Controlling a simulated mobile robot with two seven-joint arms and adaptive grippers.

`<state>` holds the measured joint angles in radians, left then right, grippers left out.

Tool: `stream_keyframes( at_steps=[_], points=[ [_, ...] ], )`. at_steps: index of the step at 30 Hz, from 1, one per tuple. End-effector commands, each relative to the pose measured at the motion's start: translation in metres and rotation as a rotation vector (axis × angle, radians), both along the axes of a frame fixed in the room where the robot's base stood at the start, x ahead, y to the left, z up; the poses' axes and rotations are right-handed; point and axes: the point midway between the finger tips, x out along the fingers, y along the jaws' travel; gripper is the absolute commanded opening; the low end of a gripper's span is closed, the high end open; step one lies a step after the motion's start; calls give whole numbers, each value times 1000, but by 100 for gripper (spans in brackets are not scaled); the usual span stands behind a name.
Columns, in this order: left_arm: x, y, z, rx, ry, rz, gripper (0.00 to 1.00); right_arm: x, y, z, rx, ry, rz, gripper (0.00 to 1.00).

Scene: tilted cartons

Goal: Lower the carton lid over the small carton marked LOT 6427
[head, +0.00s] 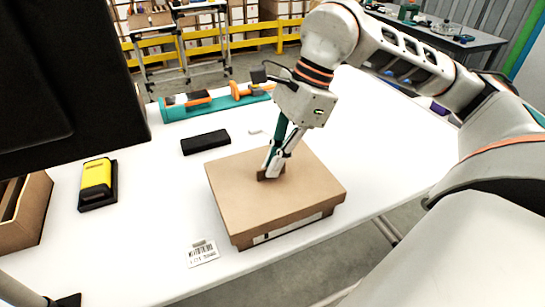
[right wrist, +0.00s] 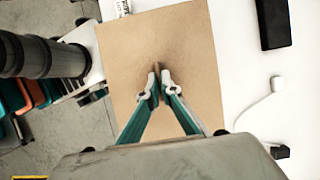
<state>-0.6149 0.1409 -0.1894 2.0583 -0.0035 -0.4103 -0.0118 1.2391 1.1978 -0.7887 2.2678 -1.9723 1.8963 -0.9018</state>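The brown carton lid (head: 315,185) is a shallow cardboard cover with a small upright tab on top. It sits over the small carton (head: 293,228), of which only a low strip with part of a white label shows under the lid's rim. The label's lettering is hidden or too small to read. My right gripper (head: 271,170) points down at the middle of the lid, its fingers closed on the tab. In the right wrist view, the two fingertips (right wrist: 158,82) pinch the tab on the lid (right wrist: 200,60). My left gripper is not in view.
A printed card (head: 203,252) lies before the carton on the white table (head: 160,230). A black case (head: 206,142), a yellow-and-black device (head: 97,184) and an open cardboard box (head: 30,215) stand left. A teal tray (head: 215,106) lies behind. A large dark panel (head: 70,80) blocks the upper left.

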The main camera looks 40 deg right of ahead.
Motion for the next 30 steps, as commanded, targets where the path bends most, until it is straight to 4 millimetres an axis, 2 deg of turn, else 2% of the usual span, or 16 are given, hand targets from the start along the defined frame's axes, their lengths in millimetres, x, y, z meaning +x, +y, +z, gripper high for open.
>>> stream_keyframes(
  at_steps=[9,30],
  points=[
    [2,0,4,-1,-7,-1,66,0,0,0,0,-1,1,0],
    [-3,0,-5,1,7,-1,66,0,0,-5,0,-1,1,0]
  ],
)
